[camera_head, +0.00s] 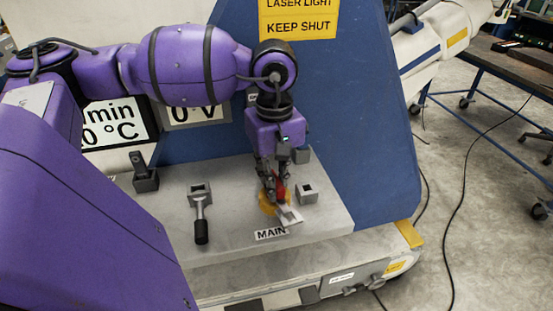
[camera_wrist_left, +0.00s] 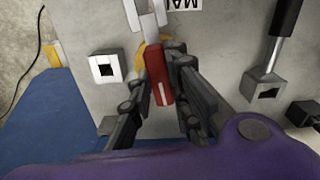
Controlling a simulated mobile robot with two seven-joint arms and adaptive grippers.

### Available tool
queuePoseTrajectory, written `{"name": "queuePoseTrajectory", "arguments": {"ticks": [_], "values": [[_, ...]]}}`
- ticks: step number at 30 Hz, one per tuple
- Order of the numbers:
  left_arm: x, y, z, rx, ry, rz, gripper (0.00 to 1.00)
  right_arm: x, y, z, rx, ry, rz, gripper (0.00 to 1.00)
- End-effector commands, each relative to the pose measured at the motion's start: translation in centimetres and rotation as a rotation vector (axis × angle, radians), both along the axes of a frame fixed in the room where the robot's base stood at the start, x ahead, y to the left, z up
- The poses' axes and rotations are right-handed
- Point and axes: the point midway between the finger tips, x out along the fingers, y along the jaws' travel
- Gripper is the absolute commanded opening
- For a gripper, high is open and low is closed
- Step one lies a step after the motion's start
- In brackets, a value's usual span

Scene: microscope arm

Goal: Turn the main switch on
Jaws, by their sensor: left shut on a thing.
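The main switch has a red handle (camera_head: 281,191) on a yellow plate (camera_head: 266,204), behind the MAIN label (camera_head: 271,234) on the grey console. A pale metal piece (camera_head: 290,215) sits at its front. My left gripper (camera_head: 271,186) reaches down from above and is shut on the red handle. In the left wrist view the red handle (camera_wrist_left: 160,82) lies between the fingers, with the yellow plate partly hidden behind them. The fingers hide part of the handle in the head view. My right gripper is not in view.
A black-handled lever (camera_head: 200,226) stands left of the main switch, and another dark lever (camera_head: 140,170) is further left. A small square socket (camera_head: 307,192) is close on the right. A blue panel (camera_head: 360,110) rises behind the console.

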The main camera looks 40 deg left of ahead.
Motion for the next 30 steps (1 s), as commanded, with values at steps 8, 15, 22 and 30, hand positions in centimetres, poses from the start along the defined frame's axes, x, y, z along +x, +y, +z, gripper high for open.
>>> {"name": "queuePoseTrajectory", "arguments": {"ticks": [8, 15, 22, 30], "values": [[0.07, 0.02, -0.02, 0.001, -0.002, -0.124, 0.0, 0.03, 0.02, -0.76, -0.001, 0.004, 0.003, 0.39], [0.06, 0.03, 0.05, 0.001, -0.003, -0.162, 0.0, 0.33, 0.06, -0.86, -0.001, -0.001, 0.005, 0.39], [0.05, 0.02, 0.08, 0.001, -0.003, -0.168, 0.0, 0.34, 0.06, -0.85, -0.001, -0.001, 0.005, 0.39], [0.05, 0.01, 0.07, 0.001, -0.003, -0.168, 0.31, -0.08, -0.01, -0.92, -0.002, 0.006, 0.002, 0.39]]}}
